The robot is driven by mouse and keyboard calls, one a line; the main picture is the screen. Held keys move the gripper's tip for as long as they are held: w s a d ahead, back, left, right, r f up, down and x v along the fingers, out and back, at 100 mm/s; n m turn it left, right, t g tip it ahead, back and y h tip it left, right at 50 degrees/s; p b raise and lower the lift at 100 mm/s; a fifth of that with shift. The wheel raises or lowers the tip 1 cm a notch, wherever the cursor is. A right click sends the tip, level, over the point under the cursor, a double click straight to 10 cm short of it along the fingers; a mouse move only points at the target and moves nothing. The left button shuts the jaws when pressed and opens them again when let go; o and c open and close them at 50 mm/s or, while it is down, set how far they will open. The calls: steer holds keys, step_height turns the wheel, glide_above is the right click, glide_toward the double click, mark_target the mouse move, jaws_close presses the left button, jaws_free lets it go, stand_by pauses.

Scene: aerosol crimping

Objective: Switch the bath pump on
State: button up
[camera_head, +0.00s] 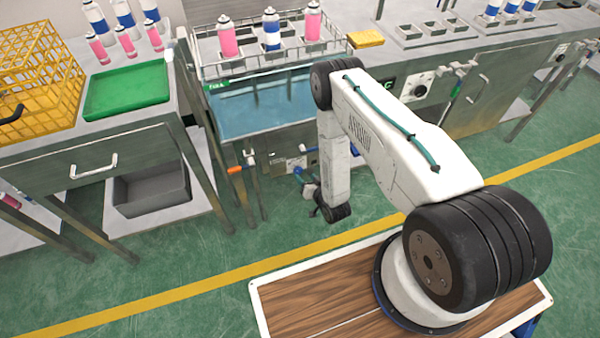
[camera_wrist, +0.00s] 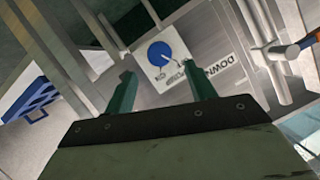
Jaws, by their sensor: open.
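A round blue knob (camera_wrist: 160,53) sits on a square white plate (camera_wrist: 176,90) on a grey metal panel in the wrist view. The plate's lettering is partly readable and appears upside down; the knob's exact setting is hard to tell. My gripper (camera_wrist: 159,76) is open and empty, its two green fingers pointing towards the plate, with the knob just beyond the tips and apparently not touched. In the head view the water bath (camera_head: 240,122) stands behind my arm, and my gripper is small and low in front of its base.
A pipe with an orange-ended handle (camera_wrist: 308,42) is close at the right in the wrist view. A blue slotted part (camera_wrist: 40,98) is at the left. Cans stand in a wire rack (camera_head: 271,65) above the bath. Green floor (camera_head: 190,245) is clear in front.

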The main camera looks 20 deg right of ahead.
mark_target(299, 171)
steer(key=x, duration=0.5)
steer(key=shift+w+f, duration=0.1)
steer(key=shift+w, duration=0.3)
steer(key=c, duration=1)
